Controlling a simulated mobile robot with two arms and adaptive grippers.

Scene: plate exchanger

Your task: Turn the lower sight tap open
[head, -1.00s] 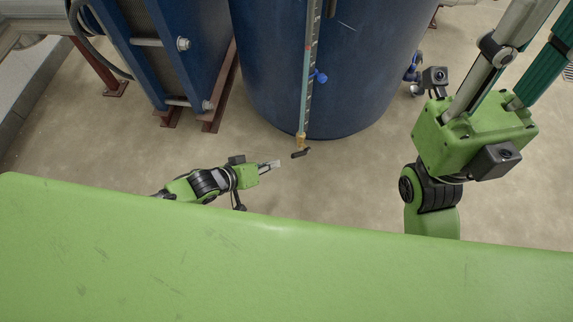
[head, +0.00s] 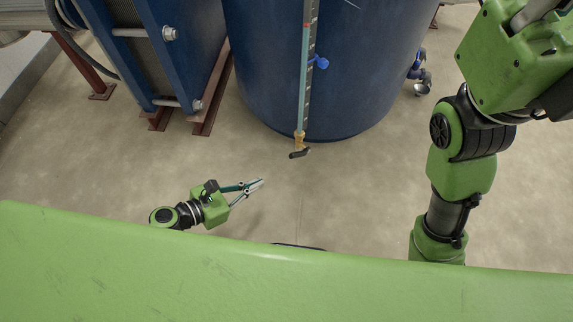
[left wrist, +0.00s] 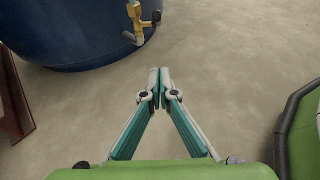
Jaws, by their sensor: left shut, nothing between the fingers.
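The lower sight tap (head: 300,140) is a brass fitting at the bottom end of the sight tube. Its dark lever (head: 300,154) points out sideways below it. The brass fitting also shows at the top of the left wrist view (left wrist: 135,14), with a dark lever end beside it. My left gripper (head: 260,183) is below and left of the tap in the head view, shut and empty, apart from the lever. In the left wrist view its fingertips (left wrist: 160,72) meet. My right gripper's body (head: 512,60) is at the upper right; its fingertips are out of frame.
The blue tank (head: 270,80) stands behind the sight tube (head: 305,80), which carries a blue handle (head: 320,62) higher up. The plate exchanger (head: 150,50) stands on the left. The floor (head: 330,190) around the left gripper is clear.

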